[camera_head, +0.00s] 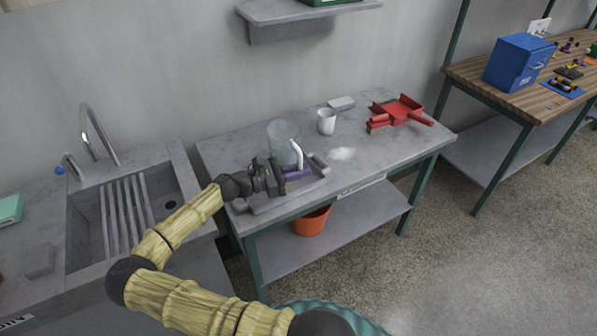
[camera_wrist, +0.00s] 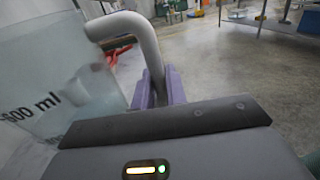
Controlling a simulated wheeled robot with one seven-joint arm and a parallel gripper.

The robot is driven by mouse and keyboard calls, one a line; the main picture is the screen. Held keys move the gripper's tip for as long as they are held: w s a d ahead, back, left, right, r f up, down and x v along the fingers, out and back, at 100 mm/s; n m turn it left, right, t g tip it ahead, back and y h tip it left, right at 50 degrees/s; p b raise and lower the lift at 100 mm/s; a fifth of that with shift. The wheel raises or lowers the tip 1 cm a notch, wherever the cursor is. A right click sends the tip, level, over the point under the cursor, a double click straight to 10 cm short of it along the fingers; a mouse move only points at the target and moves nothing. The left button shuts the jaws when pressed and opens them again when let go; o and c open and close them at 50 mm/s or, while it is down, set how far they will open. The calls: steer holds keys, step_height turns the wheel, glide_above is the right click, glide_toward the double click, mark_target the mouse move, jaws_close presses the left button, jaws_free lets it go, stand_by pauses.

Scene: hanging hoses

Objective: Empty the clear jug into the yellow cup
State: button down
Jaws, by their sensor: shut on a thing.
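The clear jug (camera_head: 282,134) has a pale handle (camera_head: 297,153) and stands over the left part of the grey table, looking roughly upright. In the wrist view the jug (camera_wrist: 45,80) fills the left side, with a "600 ml" mark on its wall. My gripper (camera_head: 296,173) has purple fingers and is shut on the handle, which passes between them in the wrist view (camera_wrist: 158,88). I cannot tell whether the jug's base touches the table, or what is inside it. I see no yellow cup; a white cup (camera_head: 326,122) stands to the right of the jug.
A red dustpan (camera_head: 399,109) with a brush lies at the table's right. A white powdery patch (camera_head: 342,153) lies before the white cup. A grey tray (camera_head: 262,207) is at the front edge under my gripper. A sink (camera_head: 165,190) is at left; an orange bucket (camera_head: 310,222) stands below.

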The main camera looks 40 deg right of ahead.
mark_target(293, 144)
steer(key=shift+r, duration=0.2)
steer(key=r+n+h+p, duration=0.1)
steer(key=r+n+p, duration=0.2)
steer(key=n, duration=0.1)
steer(key=r+n+p, duration=0.3)
steer(key=n, duration=0.2)
steer(key=r+n+t+h+p, duration=0.1)
steer(key=r+n+p, duration=0.2)
steer(key=n, duration=0.2)
steer(key=shift+w+d+r+h+p, duration=0.15)
steer(key=shift+w+r+h+p, duration=0.15)
steer(key=shift+w, duration=0.1)
steer(key=shift+w+d+f+n+t+p, duration=0.1)
steer(key=shift+w+d+n+t+p, duration=0.1)
steer(key=shift+w+n+p, duration=0.5)
steer(key=shift+w+d+n+t+p, duration=0.1)
steer(key=shift+w+n+t+p, duration=0.1)
steer(key=shift+w+n+p, duration=0.5)
steer(key=shift+w+d+r+n+t+h+p, duration=0.2)
steer(key=shift+w+r+n+t+p, duration=0.1)
steer(key=shift+w+n+p, duration=0.55)
steer(key=shift+w+d+r+n+t+h+p, duration=0.1)
steer(key=shift+w+d+r+n+t+p, duration=0.15)
steer(key=shift+w+n+p, duration=0.6)
steer(key=shift+w+d+r+n+t+h+p, duration=0.15)
steer(key=shift+w+n+t+p, duration=0.3)
steer(key=shift+w+n, duration=0.6)
steer(key=shift+s, duration=0.2)
